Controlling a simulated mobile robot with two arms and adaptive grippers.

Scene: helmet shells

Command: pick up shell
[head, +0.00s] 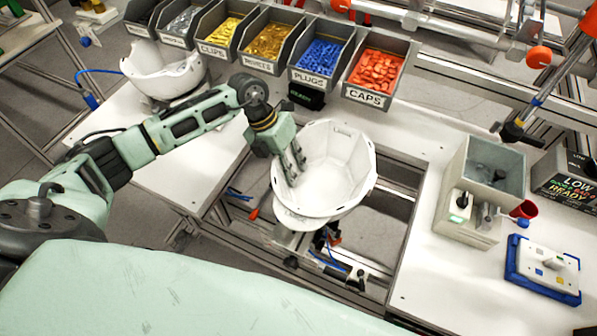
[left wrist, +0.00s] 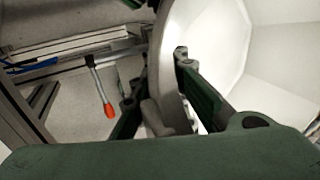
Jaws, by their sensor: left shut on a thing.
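A white helmet shell (head: 338,165) sits open side up over the opening in the middle of the workbench. My left gripper (head: 291,168) reaches in from the left and is shut on the shell's left rim. In the left wrist view the shell (left wrist: 250,60) fills the right side, and the fingers of my left gripper (left wrist: 155,95) are on either side of its wall. Whether the shell touches the fixture below is hidden. A second white shell (head: 165,75) lies on the bench at the back left. My right gripper is not in view.
Grey bins of small parts line the back, including plugs (head: 320,58) and caps (head: 374,72). A grey box fixture (head: 484,175) and a blue-edged plate (head: 543,270) stand on the right. An orange-tipped lever (left wrist: 108,110) is left of the shell. Bare bench lies at right front.

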